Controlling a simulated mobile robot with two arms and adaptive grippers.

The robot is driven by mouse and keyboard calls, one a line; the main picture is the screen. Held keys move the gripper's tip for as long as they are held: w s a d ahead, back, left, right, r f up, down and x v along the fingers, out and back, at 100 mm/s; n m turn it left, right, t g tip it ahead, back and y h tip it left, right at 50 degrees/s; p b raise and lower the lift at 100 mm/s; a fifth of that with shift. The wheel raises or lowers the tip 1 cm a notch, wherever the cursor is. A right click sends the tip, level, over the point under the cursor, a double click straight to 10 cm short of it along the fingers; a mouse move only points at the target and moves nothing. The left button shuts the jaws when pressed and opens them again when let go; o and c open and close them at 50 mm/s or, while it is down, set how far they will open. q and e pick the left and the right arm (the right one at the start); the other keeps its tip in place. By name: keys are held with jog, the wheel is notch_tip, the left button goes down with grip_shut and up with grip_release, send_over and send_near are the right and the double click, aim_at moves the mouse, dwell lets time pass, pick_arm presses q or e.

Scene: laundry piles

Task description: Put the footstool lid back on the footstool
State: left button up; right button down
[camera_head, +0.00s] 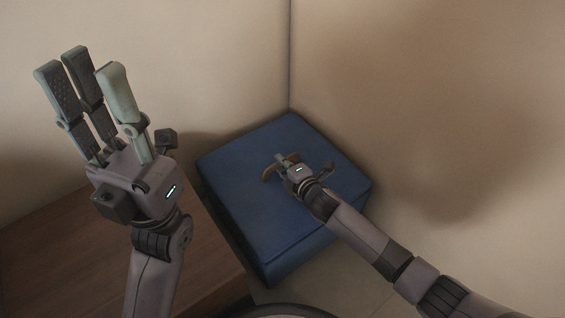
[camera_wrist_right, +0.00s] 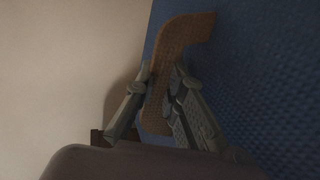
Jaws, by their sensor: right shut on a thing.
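The blue footstool (camera_head: 292,259) stands in the room corner. Its blue padded lid (camera_head: 235,160) is on top, and a faint line runs along the side below the lid's edge. I cannot tell whether the lid is fully seated. A curved brown handle (camera_head: 267,175) is on the lid; it also shows in the right wrist view (camera_wrist_right: 183,38) against the blue fabric. My right gripper (camera_head: 282,163) is shut on the handle, its fingers on both sides of it in the wrist view (camera_wrist_right: 165,92). My left gripper (camera_head: 91,68) is raised at the left, open and empty, fingers upward.
A brown wooden surface (camera_head: 60,265) lies at the lower left, close to the footstool's left side. Beige walls (camera_head: 450,90) meet behind the footstool. A strip of pale floor (camera_head: 365,292) shows at the front right.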

jog(key=shift+s+f, duration=0.15)
jog(key=shift+f, duration=0.25)
jog(key=c, duration=1.6)
grip_release()
jog(key=shift+f, duration=0.15)
jog(key=shift+s+f, duration=0.1)
jog(key=shift+f, duration=0.15)
jog(key=v, duration=0.8)
jog(key=r+v, duration=0.1)
jog(key=v, duration=0.3)
jog(key=shift+w, duration=0.25)
